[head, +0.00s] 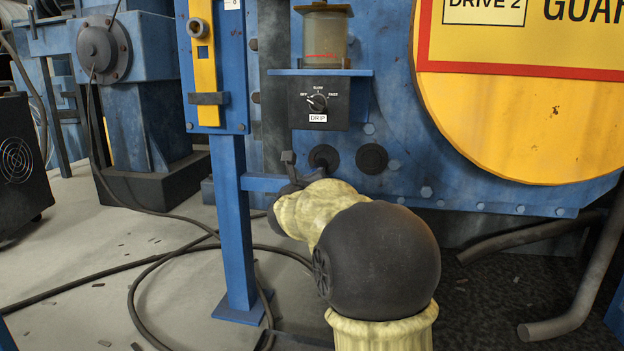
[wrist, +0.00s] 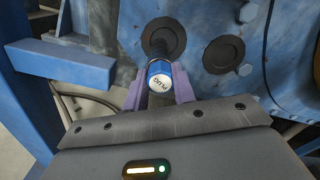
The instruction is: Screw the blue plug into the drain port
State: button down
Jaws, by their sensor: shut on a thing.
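The blue plug (wrist: 160,75), a short blue cylinder with a white end marked PLUG, sits between the two purple fingers of my gripper (wrist: 160,92) in the wrist view. My gripper is shut on it. A dark round port (wrist: 163,38) with a black centre lies just beyond the plug on the blue panel. Whether the plug touches it I cannot tell. In the head view this port (head: 323,157) shows above my arm, and my gripper (head: 296,176) is small and mostly hidden by my own arm; the plug cannot be made out there. No label names the drain port.
A second dark round fitting (wrist: 224,54) sits to the right, with bolt heads nearby. A blue horizontal bar (wrist: 62,64) runs at the left, joined to a post (head: 233,220). A DRIP control box (head: 319,103) is above. Cables (head: 150,260) lie on the floor.

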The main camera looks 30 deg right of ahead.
jog(key=c, duration=1.4)
grip_release()
jog(key=shift+d, duration=0.2)
jog(key=shift+o, duration=0.2)
jog(key=shift+a, duration=0.1)
jog(key=shift+w+a+f+n+p, duration=0.1)
jog(key=shift+a+n+p, duration=0.05)
jog(key=shift+n+p, duration=4.65)
jog(key=shift+w+a+f+n+p, duration=0.1)
jog(key=shift+n+p, duration=3.2)
jog(key=shift+n, duration=3)
jog(key=shift+n+p, duration=3.2)
jog(key=shift+n, duration=0.7)
